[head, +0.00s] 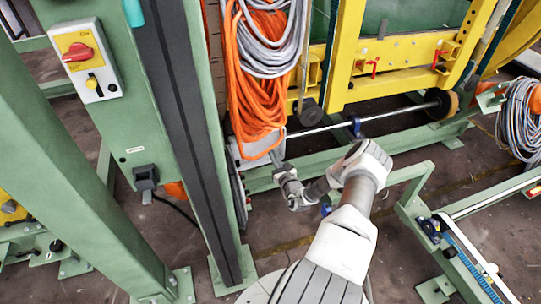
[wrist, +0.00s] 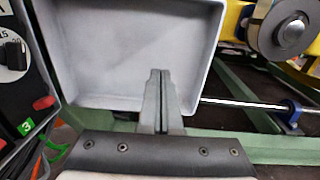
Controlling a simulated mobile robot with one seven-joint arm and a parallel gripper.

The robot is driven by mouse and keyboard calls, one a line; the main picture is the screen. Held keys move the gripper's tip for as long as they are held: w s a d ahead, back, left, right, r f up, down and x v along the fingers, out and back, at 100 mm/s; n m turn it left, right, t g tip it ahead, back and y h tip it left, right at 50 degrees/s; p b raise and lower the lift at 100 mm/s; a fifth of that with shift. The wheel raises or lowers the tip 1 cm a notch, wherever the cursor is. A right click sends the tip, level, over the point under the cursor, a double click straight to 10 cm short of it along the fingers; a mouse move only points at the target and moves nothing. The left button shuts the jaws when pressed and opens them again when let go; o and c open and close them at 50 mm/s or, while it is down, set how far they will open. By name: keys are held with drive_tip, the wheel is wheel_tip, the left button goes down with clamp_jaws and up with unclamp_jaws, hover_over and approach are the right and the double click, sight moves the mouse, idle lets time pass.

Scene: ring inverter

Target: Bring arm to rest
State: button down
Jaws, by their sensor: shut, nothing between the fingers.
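My arm (head: 345,240) rises from the bottom of the head view, bends at a white elbow and runs back left to my gripper (head: 276,160). The gripper sits beside a pale grey tray (head: 243,153) below hanging orange cables. In the wrist view the gripper (wrist: 160,75) has its two fingers together with nothing between them. The fingers overlap the lower part of the open grey tray (wrist: 115,45), which looks empty. I cannot tell whether the fingertips touch it.
Orange and grey cables (head: 255,85) hang above the tray. A green post (head: 185,120) with a red-knob switch box (head: 85,55) stands left. A yellow frame (head: 345,55) and shaft (head: 370,120) lie behind. A green rail frame (head: 410,210) is right of the arm. Some floor shows between.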

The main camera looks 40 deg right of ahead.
drive_tip(key=p+v, duration=0.3)
drive_tip(key=v, duration=0.7)
